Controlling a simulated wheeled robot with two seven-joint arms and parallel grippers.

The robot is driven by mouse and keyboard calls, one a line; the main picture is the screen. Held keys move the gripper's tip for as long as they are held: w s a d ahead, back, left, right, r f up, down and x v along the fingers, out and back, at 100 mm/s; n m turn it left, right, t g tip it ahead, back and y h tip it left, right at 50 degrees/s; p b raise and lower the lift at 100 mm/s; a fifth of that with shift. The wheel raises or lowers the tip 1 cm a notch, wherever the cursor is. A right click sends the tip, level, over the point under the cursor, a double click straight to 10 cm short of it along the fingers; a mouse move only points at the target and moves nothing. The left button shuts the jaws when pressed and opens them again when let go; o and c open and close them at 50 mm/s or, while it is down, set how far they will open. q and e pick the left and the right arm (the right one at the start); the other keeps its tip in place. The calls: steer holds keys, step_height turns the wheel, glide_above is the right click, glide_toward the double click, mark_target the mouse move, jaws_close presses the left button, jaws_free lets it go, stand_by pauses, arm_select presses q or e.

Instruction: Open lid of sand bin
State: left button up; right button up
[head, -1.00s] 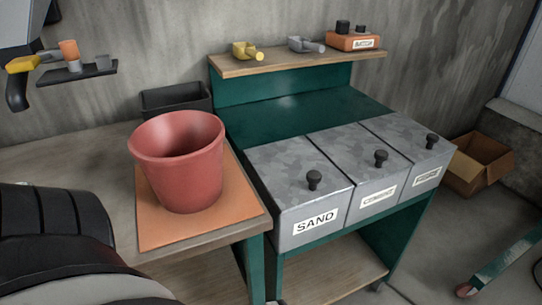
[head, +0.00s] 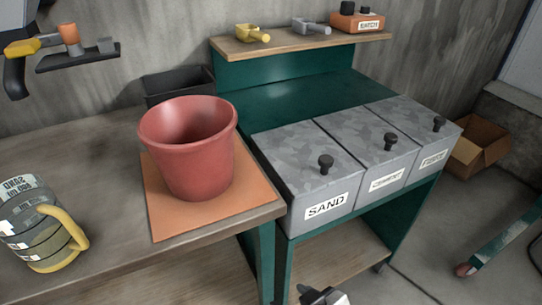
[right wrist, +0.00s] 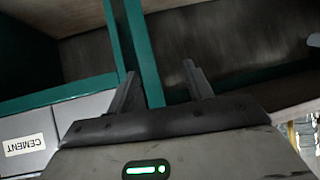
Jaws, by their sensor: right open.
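The sand bin (head: 305,196) is a grey metal box with a SAND label, leftmost of three bins on a green stand. Its lid (head: 290,150) is closed, with a black knob (head: 326,163) on top. My right gripper shows partly at the bottom edge of the head view (head: 325,296), low in front of the stand and below the sand bin. In the right wrist view its two fingers (right wrist: 163,88) are apart with nothing between them. The sand bin cannot be made out there. My left gripper is not in view.
The cement bin (head: 386,182) and a third closed bin (head: 433,158) stand to the right. A red bucket (head: 190,165) sits on an orange board on the left table. A measuring jug (head: 40,235) stands at the left. A shelf (head: 300,45) with scoops rises behind.

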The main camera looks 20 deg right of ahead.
steer(key=s+d+g+h+b, duration=0.2)
steer(key=s+d+g+b, duration=0.15)
steer(key=d, duration=0.25)
steer(key=n+t+y, duration=0.2)
steer(key=t+y, duration=0.3)
steer(key=t, duration=0.6)
glide_toward(325, 162)
steer(key=shift+g, duration=0.25)
steer(key=x, duration=0.3)
steer(key=b+x, duration=0.1)
steer(key=x, duration=0.3)
steer(key=d+x, duration=0.1)
steer(key=x, duration=0.2)
steer(key=shift+w+f+b, duration=0.35)
steer(key=shift+w+b, duration=0.05)
steer(key=shift+w, duration=0.15)
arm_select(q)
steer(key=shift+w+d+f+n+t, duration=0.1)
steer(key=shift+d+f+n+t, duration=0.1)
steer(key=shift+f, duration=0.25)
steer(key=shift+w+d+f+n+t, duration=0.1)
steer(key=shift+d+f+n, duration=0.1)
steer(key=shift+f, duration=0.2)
arm_select(e)
steer(key=shift+x, duration=0.95)
steer(key=shift+s, duration=0.1)
